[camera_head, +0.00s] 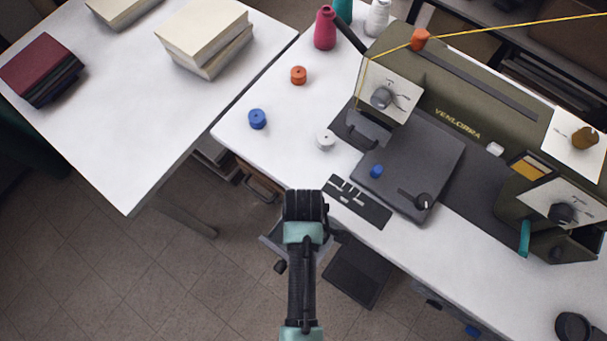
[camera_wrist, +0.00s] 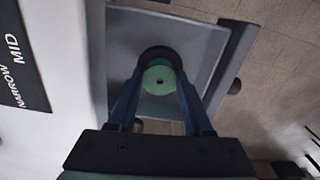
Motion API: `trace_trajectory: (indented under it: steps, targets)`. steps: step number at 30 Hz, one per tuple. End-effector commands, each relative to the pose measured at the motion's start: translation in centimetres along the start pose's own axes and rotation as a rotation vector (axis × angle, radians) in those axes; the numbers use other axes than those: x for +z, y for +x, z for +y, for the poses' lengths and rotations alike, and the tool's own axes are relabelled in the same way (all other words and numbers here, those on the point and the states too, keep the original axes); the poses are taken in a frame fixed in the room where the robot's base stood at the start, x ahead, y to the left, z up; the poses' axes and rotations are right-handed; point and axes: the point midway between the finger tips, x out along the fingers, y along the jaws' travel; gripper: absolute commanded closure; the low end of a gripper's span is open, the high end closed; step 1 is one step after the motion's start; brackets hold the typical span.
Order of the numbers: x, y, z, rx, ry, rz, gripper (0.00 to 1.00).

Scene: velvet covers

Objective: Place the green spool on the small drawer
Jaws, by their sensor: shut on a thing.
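My gripper (camera_wrist: 160,84) is shut on the green spool (camera_wrist: 159,79), with its dark fingers on either side. The spool is seen end-on, with a dark hole in its middle and a dark ring around its far edge. The open small drawer (camera_wrist: 205,48), a grey tray with a dark knob, lies behind and below the spool in the wrist view. I cannot tell whether the spool touches it. In the head view the drawer (camera_head: 271,241) juts from under the table edge, partly covered by my arm. The spool is hidden there.
The white table (camera_head: 250,150) carries a green sewing machine (camera_head: 455,110). Orange (camera_head: 298,75), blue (camera_head: 257,118) and white (camera_head: 325,139) spools stand on it. A dark label plate (camera_head: 357,202) lies near the front edge. A second table (camera_head: 130,120) with books is at the left.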

Motion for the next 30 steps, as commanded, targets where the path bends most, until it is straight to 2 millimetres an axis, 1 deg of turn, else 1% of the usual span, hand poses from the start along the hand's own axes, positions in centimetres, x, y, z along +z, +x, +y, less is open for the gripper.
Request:
trace_trajectory:
  steps: [3, 4, 8, 9, 16, 20, 23, 30]
  targets:
    - [0.0, 0.4, 0.0, -0.001, 0.000, -0.001, 1.00]
    - [0.0, 0.3, 0.0, -0.001, 0.000, 0.000, 0.44]
    - [0.0, 0.2, 0.0, -0.001, 0.000, 0.000, 0.21]
    - [0.0, 0.2, 0.0, 0.000, 0.000, 0.000, 0.20]
    - [0.0, 0.2, 0.0, 0.000, 0.000, 0.000, 0.20]
    - [0.0, -0.6, 0.1, 0.002, 0.000, 0.001, 0.20]
    - [-0.1, -2.0, 0.1, 0.003, 0.000, 0.002, 0.20]
    - [-0.1, -7.3, 0.1, 0.004, -0.001, 0.002, 0.20]
